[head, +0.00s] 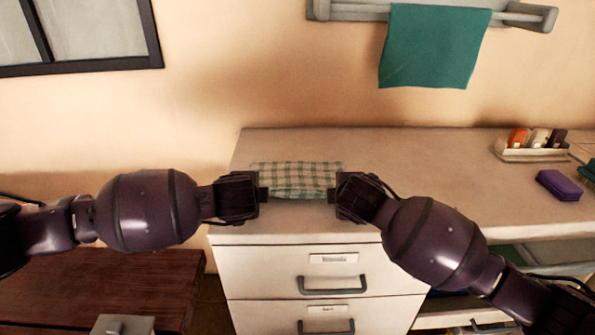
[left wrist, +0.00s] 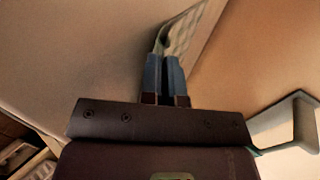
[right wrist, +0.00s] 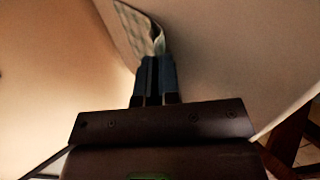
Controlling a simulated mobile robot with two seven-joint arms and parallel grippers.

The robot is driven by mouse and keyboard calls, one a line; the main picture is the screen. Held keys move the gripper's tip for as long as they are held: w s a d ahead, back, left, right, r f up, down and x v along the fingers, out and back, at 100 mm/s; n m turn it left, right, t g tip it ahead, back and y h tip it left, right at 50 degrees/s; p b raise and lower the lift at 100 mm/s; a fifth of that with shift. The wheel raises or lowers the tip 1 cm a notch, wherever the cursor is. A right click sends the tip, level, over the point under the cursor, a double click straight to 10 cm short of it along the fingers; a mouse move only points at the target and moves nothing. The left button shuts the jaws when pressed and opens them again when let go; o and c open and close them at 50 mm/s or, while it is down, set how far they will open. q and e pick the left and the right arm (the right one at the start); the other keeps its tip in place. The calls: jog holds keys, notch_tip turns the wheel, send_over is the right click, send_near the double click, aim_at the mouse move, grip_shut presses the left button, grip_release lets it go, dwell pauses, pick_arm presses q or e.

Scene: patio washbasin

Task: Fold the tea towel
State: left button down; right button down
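The tea towel (head: 297,177) is a small green-and-white checked cloth lying on the pale countertop near its front edge. My left gripper (head: 265,193) is at its front left and my right gripper (head: 331,195) at its front right. In the left wrist view the fingers (left wrist: 164,72) are nearly together, with the cloth's curled edge (left wrist: 176,34) between their tips. In the right wrist view the fingers (right wrist: 156,75) are also close together on the cloth's raised edge (right wrist: 139,30). The towel's front corners are partly hidden by the grippers.
A teal towel (head: 432,48) hangs from a wall rail above the counter (head: 420,165). A tray (head: 533,153) with small items and a purple case (head: 559,185) sit at the right. Drawers (head: 318,270) are below. The counter right of the towel is clear.

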pick_arm(q)
jog(key=c, duration=1)
grip_release()
pick_arm(e)
jog(key=c, duration=1)
grip_release()
pick_arm(q)
jog(key=shift+s+r, duration=0.1)
jog(key=shift+r, duration=0.2)
pick_arm(e)
jog(key=shift+s+r, duration=0.1)
jog(key=shift+r, duration=0.2)
pick_arm(q)
jog(key=s+r, duration=0.5)
jog(key=r, duration=0.3)
jog(key=shift+s+r, duration=0.2)
jog(key=shift+s, duration=0.2)
pick_arm(e)
jog(key=s+r, duration=0.5)
jog(key=r, duration=0.3)
jog(key=shift+s+r, duration=0.2)
jog(key=shift+s, duration=0.2)
